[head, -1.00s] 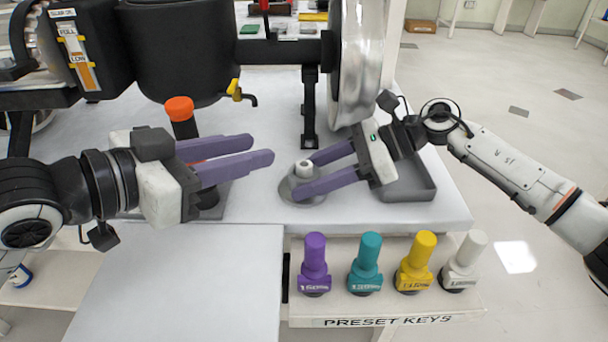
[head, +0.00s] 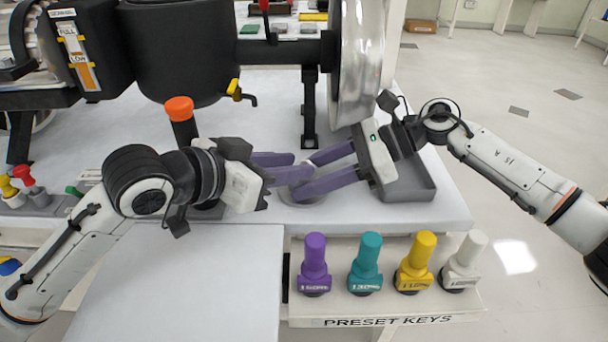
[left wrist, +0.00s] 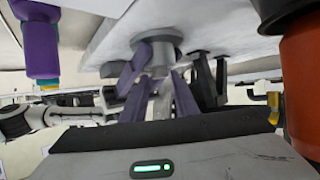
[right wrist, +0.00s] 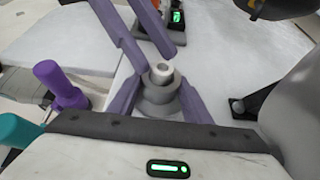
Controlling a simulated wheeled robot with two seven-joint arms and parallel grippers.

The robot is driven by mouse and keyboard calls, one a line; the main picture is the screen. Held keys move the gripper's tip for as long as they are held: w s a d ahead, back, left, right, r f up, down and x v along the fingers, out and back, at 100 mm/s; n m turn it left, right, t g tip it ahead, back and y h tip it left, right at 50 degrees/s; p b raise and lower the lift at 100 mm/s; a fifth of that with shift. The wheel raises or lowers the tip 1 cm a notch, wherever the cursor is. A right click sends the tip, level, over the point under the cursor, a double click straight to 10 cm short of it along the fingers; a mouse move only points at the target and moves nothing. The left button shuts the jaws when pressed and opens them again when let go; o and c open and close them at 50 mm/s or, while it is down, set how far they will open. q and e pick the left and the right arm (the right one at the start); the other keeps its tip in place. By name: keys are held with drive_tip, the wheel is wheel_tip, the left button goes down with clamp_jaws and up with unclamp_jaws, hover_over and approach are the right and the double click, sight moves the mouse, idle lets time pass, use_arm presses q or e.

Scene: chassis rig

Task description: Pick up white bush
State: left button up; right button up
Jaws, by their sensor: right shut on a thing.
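The white bush (right wrist: 162,70) is a small pale ring on top of a stepped grey round stand (right wrist: 158,98) in the right wrist view. In the head view the left fingers mostly hide the bush, and only the stand's edge (head: 300,198) shows. My right gripper (head: 304,178) has its purple fingers on both sides of the stand, shut on it. My left gripper (head: 302,166) is open, its fingertips close to the bush from the left. In the right wrist view a gap shows between its fingers (right wrist: 164,58); contact with the bush cannot be told.
Preset keys stand on the front shelf: purple (head: 315,265), teal (head: 365,265), yellow (head: 416,263) and white (head: 465,262). A grey tray (head: 410,185) lies under my right gripper. An orange-capped post (head: 181,115) stands behind my left arm. A black rig and shiny wheel (head: 358,65) rise behind.

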use_arm(q)
drive_tip(key=shift+w+d+f, duration=0.25)
drive_tip(key=shift+w+d, duration=0.1)
clamp_jaws()
drive_tip(key=shift+r, duration=0.1)
wheel_tip(320, 180, up, 18)
idle(0.4)
use_arm(e)
drive_tip(key=o, duration=0.9)
drive_tip(key=shift+c, duration=0.2)
